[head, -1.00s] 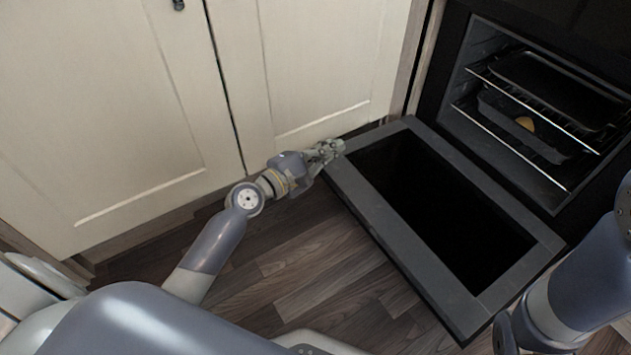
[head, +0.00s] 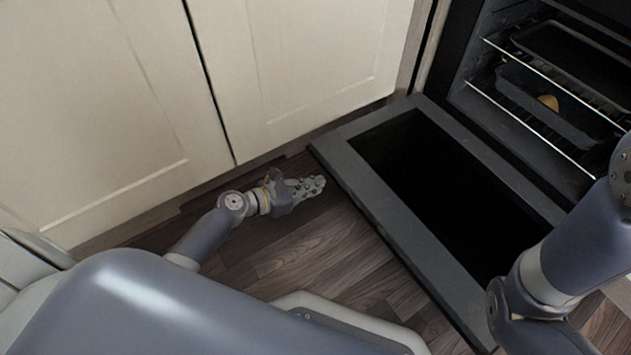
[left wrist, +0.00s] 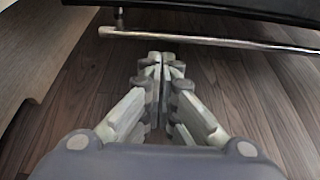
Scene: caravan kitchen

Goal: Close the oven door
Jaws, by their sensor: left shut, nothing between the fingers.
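The oven door (head: 374,202) hangs open, folded down to about level, with a dark glass panel in a grey frame. My left gripper (head: 318,184) is shut and empty, low over the floor just left of the door's outer edge, apart from it in the head view. In the left wrist view the shut fingertips (left wrist: 160,60) point toward a metal bar, which looks like the door handle (left wrist: 225,43), under the dark door edge (left wrist: 250,10). My right arm is at the right of the head view; its gripper is not visible.
The oven cavity holds wire racks (head: 560,68), a dark tray and a small yellowish item (head: 548,102). Cream cupboard doors (head: 300,70) stand left of the oven. The wood floor (head: 310,250) between my base and the door is clear.

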